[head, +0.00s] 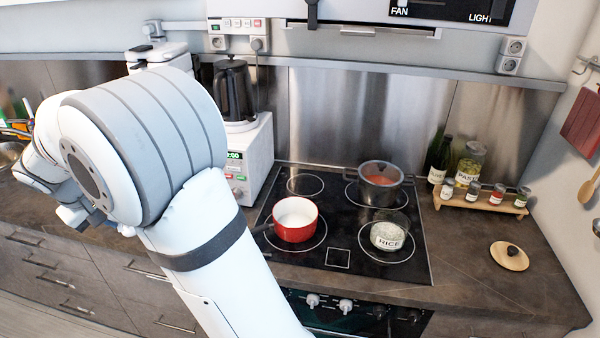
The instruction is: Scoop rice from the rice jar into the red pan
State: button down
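The rice jar (388,235) is a clear glass jar labelled RICE. It stands open on the front right of the black cooktop, with white rice inside. The red pan (296,221) stands to its left on the front left burner; its inside is pale and its dark handle points left toward my arm. My arm fills the left of the view and reaches away to the far left, well apart from the jar and pan. My gripper is hidden behind the arm or too unclear to make out. No scoop can be made out clearly.
A dark pot (380,184) with orange-red contents stands on the back right burner. A wooden lid (510,256) lies on the right counter. A spice rack (480,201) with several small jars stands behind it. A white appliance (252,160) with a kettle borders the cooktop's left.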

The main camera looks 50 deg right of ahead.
aim_at(381, 240)
jog(key=u, duration=0.85)
jog(key=k, duration=1)
jog(key=z, duration=2.15)
